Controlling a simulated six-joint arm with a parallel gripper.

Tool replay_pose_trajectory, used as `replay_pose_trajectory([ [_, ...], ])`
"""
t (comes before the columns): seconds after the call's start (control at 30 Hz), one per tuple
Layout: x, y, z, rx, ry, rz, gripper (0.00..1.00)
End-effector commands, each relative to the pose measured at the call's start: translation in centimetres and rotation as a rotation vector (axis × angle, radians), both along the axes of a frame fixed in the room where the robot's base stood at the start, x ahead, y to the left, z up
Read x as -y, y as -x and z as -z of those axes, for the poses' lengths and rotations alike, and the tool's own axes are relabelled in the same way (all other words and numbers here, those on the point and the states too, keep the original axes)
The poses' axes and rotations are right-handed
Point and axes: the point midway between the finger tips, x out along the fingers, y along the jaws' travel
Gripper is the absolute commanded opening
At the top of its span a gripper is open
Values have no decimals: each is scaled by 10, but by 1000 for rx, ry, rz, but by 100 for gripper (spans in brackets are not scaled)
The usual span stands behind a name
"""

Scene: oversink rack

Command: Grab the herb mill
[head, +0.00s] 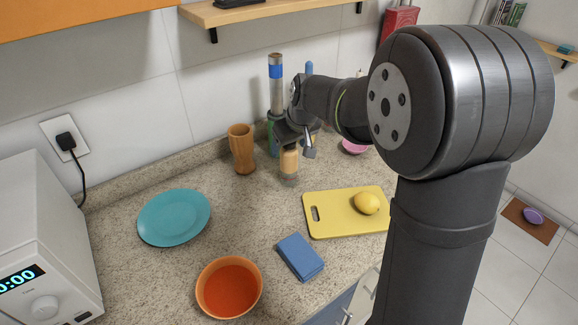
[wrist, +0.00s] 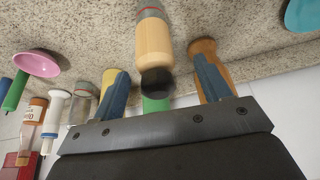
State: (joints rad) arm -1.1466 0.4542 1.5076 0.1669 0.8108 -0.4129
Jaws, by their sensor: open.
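The herb mill, as I take it, is a small upright jar (head: 289,161) with a tan body and a clear lower end, on the counter near the wall. In the wrist view the mill (wrist: 153,38) appears upside down, its black cap pointing towards my gripper. My gripper (head: 293,137) is just above the mill in the head view and hides its top. In the wrist view my gripper (wrist: 163,85) is open, with one blue finger on each side of the line to the cap. Nothing is held; contact is not visible.
A brown wooden tumbler (head: 242,149) stands left of the mill. Several bottles stand at left in the wrist view. The front counter has free room.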

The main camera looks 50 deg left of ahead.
Motion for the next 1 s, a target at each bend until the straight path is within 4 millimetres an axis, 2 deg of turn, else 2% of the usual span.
replay_pose_trajectory([
  [0.33,-16,-9,42,-2,3,1,70],
  [0.67,-19,-9,47,0,1,1,70],
  [0.93,-19,-9,47,0,1,1,17],
  [1.0,-19,-9,46,0,0,1,15],
])
